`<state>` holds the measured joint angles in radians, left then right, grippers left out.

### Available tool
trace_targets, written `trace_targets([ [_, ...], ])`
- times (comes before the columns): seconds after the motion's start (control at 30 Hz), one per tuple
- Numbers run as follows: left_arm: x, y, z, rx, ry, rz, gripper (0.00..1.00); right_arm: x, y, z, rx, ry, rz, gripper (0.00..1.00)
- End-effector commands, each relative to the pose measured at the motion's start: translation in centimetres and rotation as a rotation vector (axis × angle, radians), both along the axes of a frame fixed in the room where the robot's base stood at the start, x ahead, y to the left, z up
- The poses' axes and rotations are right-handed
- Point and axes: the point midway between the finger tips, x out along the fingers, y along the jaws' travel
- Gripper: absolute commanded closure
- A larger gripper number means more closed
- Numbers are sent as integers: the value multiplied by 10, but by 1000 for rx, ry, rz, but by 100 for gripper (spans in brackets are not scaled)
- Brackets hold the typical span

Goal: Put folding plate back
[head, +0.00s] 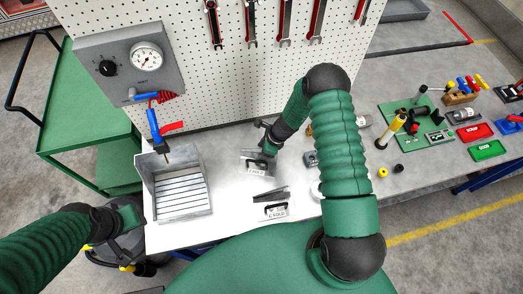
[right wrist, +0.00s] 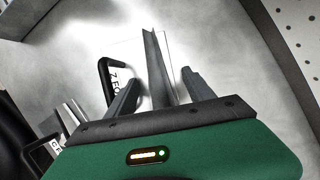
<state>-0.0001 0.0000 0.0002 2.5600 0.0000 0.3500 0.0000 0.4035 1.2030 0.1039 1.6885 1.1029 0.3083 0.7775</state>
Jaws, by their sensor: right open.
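Two metal folding plates lie on the white worktop. The one marked Z FOLD (head: 256,170) is under my right gripper (head: 262,153) in the head view, partly hidden by it. In the right wrist view, its upright metal fin (right wrist: 158,65) stands between the two dark fingers of my right gripper (right wrist: 162,92), which is open with gaps on both sides. The other plate, marked C FOLD (head: 275,211), lies nearer to me; its label edge also shows at the lower left of the right wrist view (right wrist: 52,150). My left gripper (head: 130,213) is low at the left, its fingers unclear.
A grey slatted tray (head: 180,203) stands to the left on the worktop. A gauge box (head: 130,68) and hanging wrenches (head: 283,22) are on the pegboard (head: 200,90) behind. Several tools and red and green trays (head: 487,150) occupy the right side. A green cart (head: 85,130) stands at left.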

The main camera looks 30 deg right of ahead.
Motion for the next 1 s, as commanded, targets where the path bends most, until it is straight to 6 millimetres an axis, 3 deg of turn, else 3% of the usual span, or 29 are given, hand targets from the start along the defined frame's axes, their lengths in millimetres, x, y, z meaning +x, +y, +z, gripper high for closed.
trace_targets([
  [0.17, 0, 0, -1, 0, 0, 0, 64, -2, -5, 16, -1, -2, 0, 38],
  [0.5, 0, 0, -11, 0, 0, 0, 64, -22, -31, 94, -2, -4, -1, 38],
  [0.7, 0, 0, -11, 0, 0, 0, 64, -29, -33, 117, -14, -8, 44, 38],
  [0.77, 0, 0, -11, 0, 0, 0, 64, -34, -24, 131, -51, -28, 156, 38],
  [0.83, 0, 0, -11, 0, 0, 0, 64, -47, -8, 154, -131, -71, 397, 38],
  [1.0, 0, 0, -11, 0, 0, 0, 64, -103, 36, 218, -401, -217, 1246, 38],
])
